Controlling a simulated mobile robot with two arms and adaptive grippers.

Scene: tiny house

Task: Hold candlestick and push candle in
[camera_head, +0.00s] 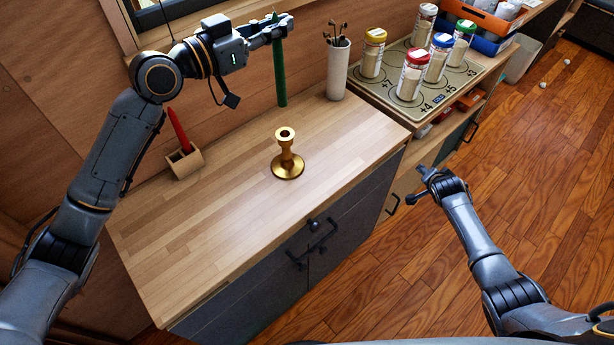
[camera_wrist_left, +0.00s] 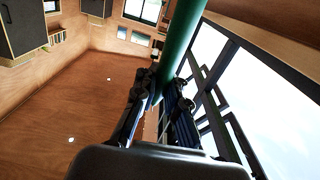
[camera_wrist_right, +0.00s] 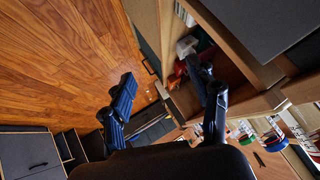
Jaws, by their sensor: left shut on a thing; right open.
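A gold candlestick (camera_head: 288,160) stands upright and empty on the wooden counter (camera_head: 220,240). My left gripper (camera_head: 282,28) is shut on a green candle (camera_head: 280,75), near its upper end. The candle hangs upright above the counter, behind the candlestick and apart from it. The green candle also shows between the fingers in the left wrist view (camera_wrist_left: 178,45). My right gripper (camera_head: 425,183) is open and empty, in front of the counter's right end, over the floor. Its spread fingers show in the right wrist view (camera_wrist_right: 165,95).
A red candle (camera_head: 179,130) leans in a small wooden holder (camera_head: 186,162) at the counter's back left. A white cup with thin sticks (camera_head: 338,70) stands at the back right. Several jars stand on a numbered board (camera_head: 450,88) farther right. The counter's front is clear.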

